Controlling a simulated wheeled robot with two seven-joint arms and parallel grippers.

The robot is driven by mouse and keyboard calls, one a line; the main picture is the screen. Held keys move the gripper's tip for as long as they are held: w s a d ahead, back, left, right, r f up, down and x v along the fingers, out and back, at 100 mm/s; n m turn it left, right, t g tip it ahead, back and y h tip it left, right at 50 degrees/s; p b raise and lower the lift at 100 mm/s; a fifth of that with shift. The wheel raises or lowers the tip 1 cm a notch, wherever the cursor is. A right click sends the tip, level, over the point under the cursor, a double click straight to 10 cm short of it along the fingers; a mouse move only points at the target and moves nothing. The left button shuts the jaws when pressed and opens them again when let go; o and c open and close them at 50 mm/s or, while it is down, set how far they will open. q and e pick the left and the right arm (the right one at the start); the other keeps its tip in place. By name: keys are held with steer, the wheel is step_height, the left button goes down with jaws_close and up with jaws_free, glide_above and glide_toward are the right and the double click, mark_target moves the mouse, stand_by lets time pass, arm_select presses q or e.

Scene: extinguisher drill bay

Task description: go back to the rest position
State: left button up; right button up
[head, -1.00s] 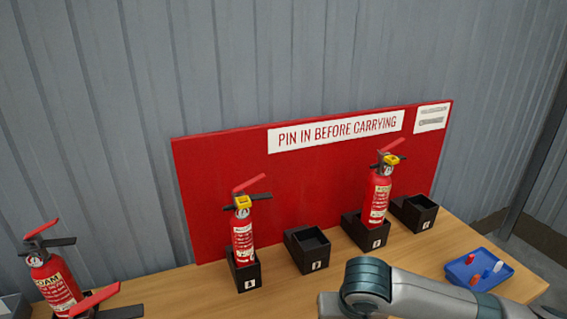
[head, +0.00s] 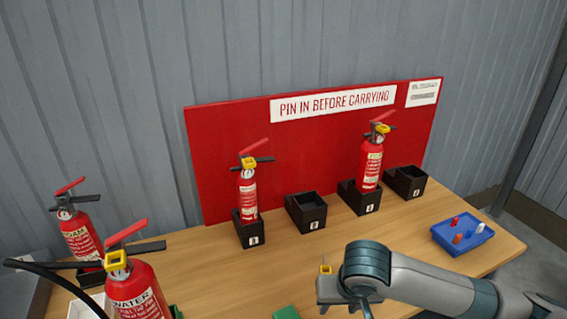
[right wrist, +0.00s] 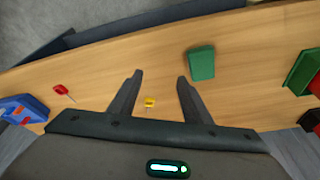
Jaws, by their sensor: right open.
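My right gripper (right wrist: 160,76) is open, its two fingers apart over the wooden table. In the head view it hangs at the lower middle (head: 342,302), partly covered by my own wrist. A small yellow piece (right wrist: 150,102) shows between the fingers in the right wrist view, with bare space on both sides of it. It also shows just behind the gripper in the head view (head: 325,269). A green block (right wrist: 201,63) lies to the right of the fingers in the right wrist view. My left gripper is not in view.
Two extinguishers (head: 248,194) (head: 371,164) stand in black holders before the red board (head: 235,130). Two holders (head: 307,212) (head: 406,182) are empty. WATER (head: 135,292) and FOAM (head: 80,237) extinguishers stand at left. A blue tray (head: 463,248) holds small pieces. A red piece (right wrist: 60,90) lies on the table.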

steer(key=s+a+f+n+y, duration=0.2)
steer(key=s+a+f+y, duration=0.2)
steer(key=s+a+f, duration=0.25)
steer(key=s+d+f+h, duration=0.2)
steer(key=s+d+f, duration=0.3)
steer(key=s+d, duration=0.35)
steer(key=s+d+f+h, duration=0.2)
steer(key=s+d+f, duration=0.3)
steer(key=s+d, duration=0.35)
step_height(320, 180, down, 25)
steer(key=w+a, duration=0.1)
steer(key=a, duration=0.1)
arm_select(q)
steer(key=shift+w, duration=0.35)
arm_select(e)
steer(key=s+f, duration=0.5)
steer(key=f, duration=0.3)
steer(key=s+f, duration=0.6)
steer(key=f, duration=0.3)
steer(key=shift+s+d+f, duration=0.15)
steer(key=shift+s+d, duration=0.1)
steer(key=shift+d, duration=0.2)
